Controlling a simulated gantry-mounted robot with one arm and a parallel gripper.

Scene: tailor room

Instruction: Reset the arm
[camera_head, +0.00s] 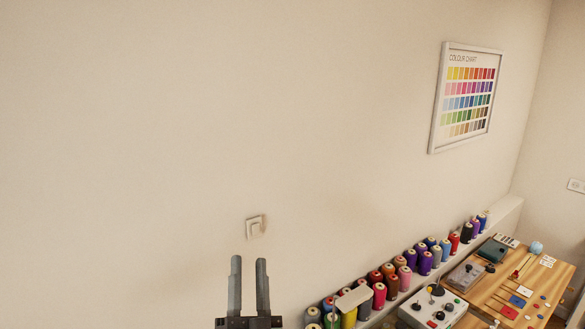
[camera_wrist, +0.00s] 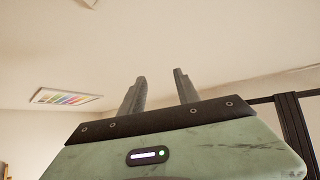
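My gripper (camera_head: 249,262) is at the lower middle of the head view, with its two grey fingers pointing up in front of the bare wall. The fingers stand apart with nothing between them. In the wrist view my gripper (camera_wrist: 159,75) also shows two fingers apart and empty, above its dark bar and green housing. The arm behind the gripper is out of the head view.
A wooden table (camera_head: 488,288) at the lower right holds a grey control box (camera_head: 433,306) and small sewing items. Several thread spools (camera_head: 391,283) line a ledge by the wall. A colour chart (camera_head: 467,97) and a switch (camera_head: 255,227) are on the wall.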

